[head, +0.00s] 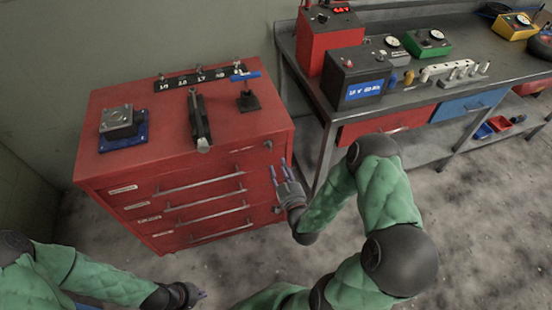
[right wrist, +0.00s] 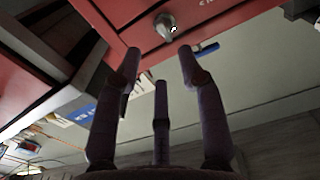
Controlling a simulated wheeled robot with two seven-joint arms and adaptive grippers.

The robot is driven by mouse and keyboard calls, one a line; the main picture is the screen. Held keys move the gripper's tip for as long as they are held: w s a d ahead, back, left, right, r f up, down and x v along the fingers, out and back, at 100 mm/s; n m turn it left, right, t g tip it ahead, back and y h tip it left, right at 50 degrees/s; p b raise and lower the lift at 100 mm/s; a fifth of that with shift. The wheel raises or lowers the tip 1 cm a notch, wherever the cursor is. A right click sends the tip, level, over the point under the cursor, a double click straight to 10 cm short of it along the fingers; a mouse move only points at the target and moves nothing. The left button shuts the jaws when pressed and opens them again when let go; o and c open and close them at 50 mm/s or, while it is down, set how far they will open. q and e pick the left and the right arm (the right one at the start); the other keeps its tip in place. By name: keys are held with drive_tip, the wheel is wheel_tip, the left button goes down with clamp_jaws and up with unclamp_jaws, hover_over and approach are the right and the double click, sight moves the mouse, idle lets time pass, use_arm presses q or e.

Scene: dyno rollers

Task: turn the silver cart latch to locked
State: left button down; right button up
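The red tool cart (head: 235,165) stands at the left in the head view. A small silver latch (head: 268,144) sits at the upper right of its drawer front. A silver latch knob also shows near the top of the right wrist view (right wrist: 165,25), beyond the fingertips; which way it is turned is unclear. My right gripper (head: 281,172) is beside the cart's right front edge, fingers spread, empty and apart from the latch. Its three spread fingers fill the right wrist view (right wrist: 160,65). My left gripper (head: 196,295) is low in front of the cart, partly blurred, its opening unclear.
On the cart top are a grey block on a blue base (head: 120,122), a black clamp-like tool (head: 199,118) and a blue-handled stand (head: 248,100). A workbench (head: 430,95) with a black battery (head: 357,80) stands at right. Floor before the cart is clear.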

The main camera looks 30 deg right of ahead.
drive_tip(key=v, duration=0.3)
drive_tip(key=shift+s, duration=0.2)
drive_tip(key=shift+f, duration=0.1)
idle(0.3)
drive_tip(key=a+f+g+y, duration=0.6)
drive_tip(key=a+f+g, duration=0.3)
drive_tip(key=f, duration=0.4)
drive_tip(key=s+a+f+g+y, duration=0.2)
drive_tip(key=s+a+f+g, duration=0.5)
drive_tip(key=s+a, duration=0.4)
drive_tip(key=shift+s+a+f+g, duration=0.4)
drive_tip(key=shift+s+g, duration=0.1)
drive_tip(key=shift+s, duration=0.55)
